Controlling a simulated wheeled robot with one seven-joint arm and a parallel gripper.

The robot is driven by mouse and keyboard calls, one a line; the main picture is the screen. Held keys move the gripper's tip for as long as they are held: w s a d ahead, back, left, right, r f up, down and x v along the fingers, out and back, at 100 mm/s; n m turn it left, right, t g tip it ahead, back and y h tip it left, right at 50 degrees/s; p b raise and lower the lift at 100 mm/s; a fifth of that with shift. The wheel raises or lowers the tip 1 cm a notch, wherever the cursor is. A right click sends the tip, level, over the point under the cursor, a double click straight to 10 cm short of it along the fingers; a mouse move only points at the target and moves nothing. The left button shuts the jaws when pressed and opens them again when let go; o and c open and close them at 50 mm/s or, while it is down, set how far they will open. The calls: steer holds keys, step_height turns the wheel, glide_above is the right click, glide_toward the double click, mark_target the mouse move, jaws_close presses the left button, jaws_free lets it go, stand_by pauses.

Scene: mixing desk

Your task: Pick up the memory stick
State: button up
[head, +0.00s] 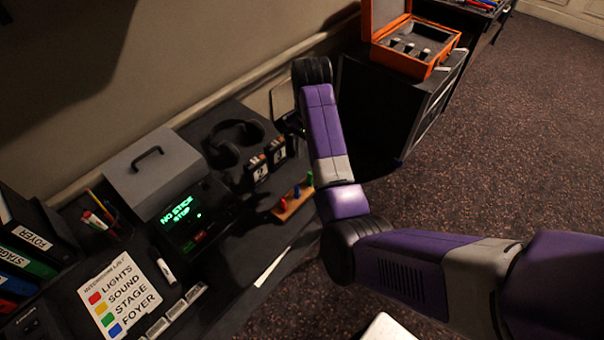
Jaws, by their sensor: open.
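Small upright coloured sticks stand in a wooden block (292,210) on the desk: a red one (284,204), a blue one (297,191) and a green one (309,179). They look like memory sticks; which one the task means I cannot tell. My gripper (291,124) is mostly hidden behind my purple forearm, with a pale part of the hand showing. It is open and above the back right of the desk, beyond the block in the picture. Nothing shows held in it. My forearm passes close to the green stick in the picture.
A device with a green "NO STICK" display (180,212) stands left of the block. Headphones (233,142), small numbered boxes (268,160), a grey lidded case (152,170) and a colour-label card (120,295) surround it. An orange case (412,45) sits on a black cabinet.

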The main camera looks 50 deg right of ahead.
mark_target(310, 178)
steer(key=shift+s+a+f, duration=0.1)
steer(key=shift+a+f, duration=0.05)
steer(key=shift+f, duration=0.15)
steer(key=shift+s+f+p, duration=0.15)
steer(key=shift+f+p, duration=0.15)
steer(key=shift+f, duration=1.55)
steer(key=shift+s+f+p, duration=0.15)
steer(key=shift+f+p, duration=0.1)
steer(key=shift+f, duration=1.55)
steer(key=shift+c, duration=0.4)
jaws_close()
